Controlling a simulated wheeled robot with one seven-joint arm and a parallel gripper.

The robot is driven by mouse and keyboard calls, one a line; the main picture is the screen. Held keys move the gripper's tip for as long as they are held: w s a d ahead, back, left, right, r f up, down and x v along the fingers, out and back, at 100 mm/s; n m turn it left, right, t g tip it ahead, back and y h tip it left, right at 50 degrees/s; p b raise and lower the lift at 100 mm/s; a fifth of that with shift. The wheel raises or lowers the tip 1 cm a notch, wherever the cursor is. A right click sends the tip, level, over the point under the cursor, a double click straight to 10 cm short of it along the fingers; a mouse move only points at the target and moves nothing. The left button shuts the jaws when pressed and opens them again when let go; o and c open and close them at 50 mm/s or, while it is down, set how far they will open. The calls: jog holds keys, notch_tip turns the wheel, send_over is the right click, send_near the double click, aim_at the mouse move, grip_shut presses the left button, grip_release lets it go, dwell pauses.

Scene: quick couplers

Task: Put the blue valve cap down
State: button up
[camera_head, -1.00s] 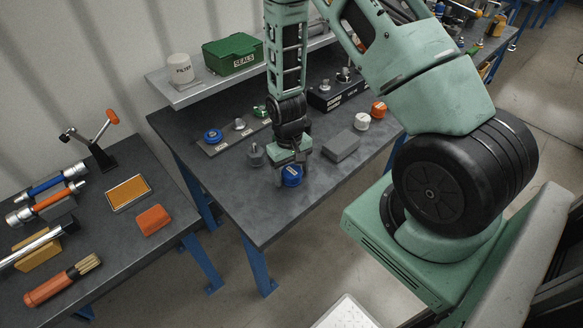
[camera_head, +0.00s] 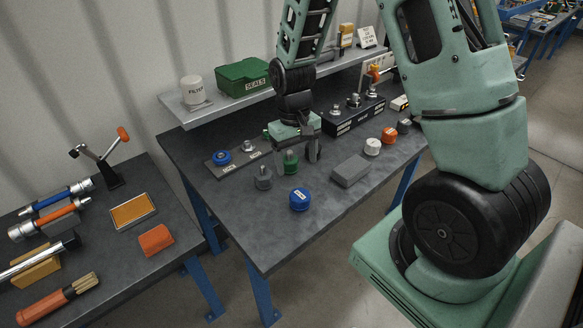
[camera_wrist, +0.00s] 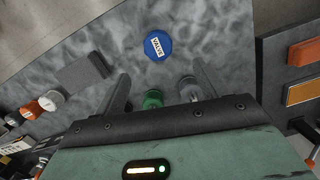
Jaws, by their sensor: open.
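The blue valve cap (camera_head: 300,200) stands on the dark bench top (camera_head: 250,225), clear of my gripper. In the wrist view the cap (camera_wrist: 157,46) shows a white label reading VALVE, beyond the fingertips. My gripper (camera_head: 297,160) is open, above the bench and farther back than the cap. Its two fingers (camera_wrist: 160,88) are spread in the wrist view, with no held object visible. A green cap (camera_head: 290,162) shows between the fingers in the head view, and a dark grey cap (camera_head: 263,178) stands to its left. I cannot tell the height of the fingertips over the green cap.
A plate with another blue cap (camera_head: 222,157) lies behind left. A grey block (camera_head: 351,171), a white cap (camera_head: 372,147) and an orange cap (camera_head: 389,135) stand to the right. A black coupler block (camera_head: 352,117) is behind. The bench front is clear.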

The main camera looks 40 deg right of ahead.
jog(key=s+a+r+n, duration=0.4)
jog(key=a+r, duration=0.3)
jog(key=a, duration=0.6)
jog(key=s+a+r+n, duration=0.2)
jog(key=s+a+r, duration=0.1)
jog(key=s, duration=0.4)
jog(key=s+a+r+n+t, duration=0.1)
jog(key=s+a+r+n, duration=0.2)
jog(key=s+a, duration=0.3)
jog(key=shift+s+a+r+n, duration=0.2)
jog(key=shift+s+r+n, duration=0.1)
jog(key=shift+s, duration=0.8)
jog(key=shift+f, duration=0.1)
